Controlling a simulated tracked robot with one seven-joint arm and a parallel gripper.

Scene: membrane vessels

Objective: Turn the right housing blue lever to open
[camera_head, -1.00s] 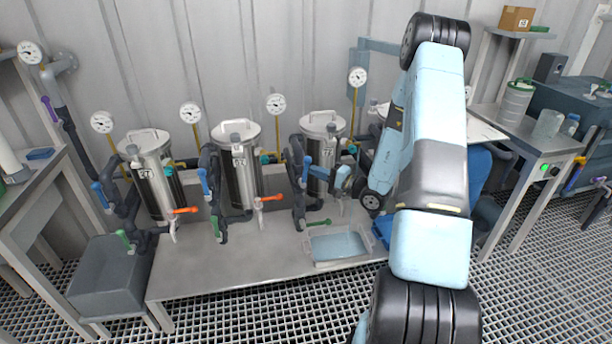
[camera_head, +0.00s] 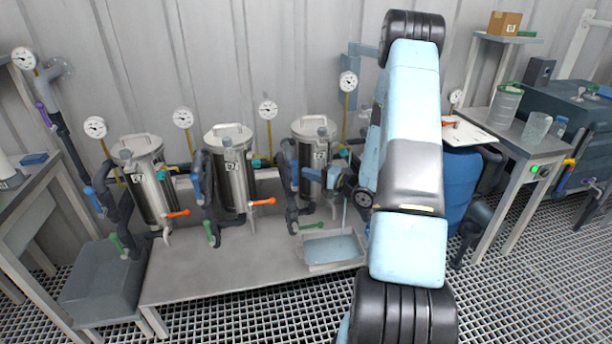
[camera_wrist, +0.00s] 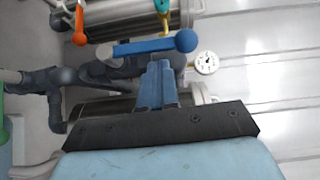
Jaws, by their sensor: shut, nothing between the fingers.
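The right housing (camera_head: 318,135) is a steel cylinder with a lidded top, the rightmost of three on the bench. Its blue lever (camera_head: 294,176) stands upright on the dark pipework at its left side. My gripper (camera_head: 334,176) is in front of the housing, to the right of the lever. In the wrist view, the blue lever (camera_wrist: 150,46) lies across the picture with its round end at the right. My shut gripper (camera_wrist: 158,68) points at the lever's bar, its tips close below it. I cannot tell whether they touch. The housing (camera_wrist: 98,108) is partly hidden behind my gripper.
Two similar housings (camera_head: 229,165) stand to the left, with orange levers (camera_head: 263,201). A green lever (camera_head: 312,226) sits low, above a shallow tray (camera_head: 332,263). A blue barrel (camera_head: 460,185) stands right of my arm.

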